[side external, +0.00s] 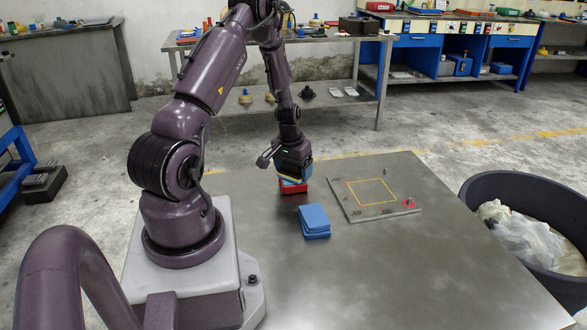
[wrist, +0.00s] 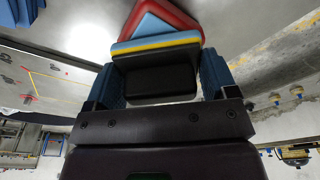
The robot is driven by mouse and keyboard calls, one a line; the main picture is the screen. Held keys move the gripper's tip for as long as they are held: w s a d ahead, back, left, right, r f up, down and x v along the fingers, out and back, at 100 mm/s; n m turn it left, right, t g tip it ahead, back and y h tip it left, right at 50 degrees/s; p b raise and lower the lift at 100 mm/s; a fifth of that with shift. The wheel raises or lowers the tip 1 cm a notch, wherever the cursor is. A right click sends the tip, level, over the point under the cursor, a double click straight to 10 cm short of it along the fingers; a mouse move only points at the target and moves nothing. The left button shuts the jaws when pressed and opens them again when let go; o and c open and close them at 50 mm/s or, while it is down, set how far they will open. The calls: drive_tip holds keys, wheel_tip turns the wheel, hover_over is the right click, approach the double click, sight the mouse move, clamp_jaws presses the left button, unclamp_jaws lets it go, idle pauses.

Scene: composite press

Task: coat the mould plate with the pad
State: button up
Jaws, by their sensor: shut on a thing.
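My gripper (side external: 293,168) is shut on the pad, a block with a black grip (wrist: 160,82) and yellow and blue layers below it. In the wrist view the gripper's blue fingers (wrist: 160,75) stand on either side of the black part. The pad is right over a red tray (side external: 293,188) with a blue inside, which also shows in the wrist view (wrist: 178,14). I cannot tell whether pad and tray touch. The mould plate (side external: 350,205) lies flat to the right, a grey plate with a yellow square outline. It shows at left in the wrist view (wrist: 62,92).
A stack of blue sheets (side external: 314,221) lies on the steel table (side external: 400,270), in front of the red tray and left of the plate. Small pegs and a red mark are near the plate's edges. A black bin (side external: 480,190) with plastic stands beyond the table's right edge.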

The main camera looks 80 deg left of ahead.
drive_tip(key=shift+r, duration=3.35)
drive_tip(key=w+d+r+m, duration=0.2)
drive_tip(key=w+d, duration=0.4)
drive_tip(key=d, duration=0.1)
drive_tip(key=w+d+r+m, duration=0.3)
drive_tip(key=w+d, duration=0.3)
drive_tip(key=d+r+m, duration=0.2)
drive_tip(key=d, duration=0.8)
drive_tip(key=s+d+r+m+h, duration=0.1)
drive_tip(key=d+m, duration=0.1)
drive_tip(key=d, duration=0.8)
drive_tip(key=shift+s+d+r+t, duration=0.2)
drive_tip(key=shift+r+t, duration=0.1)
drive_tip(key=shift+r, duration=0.05)
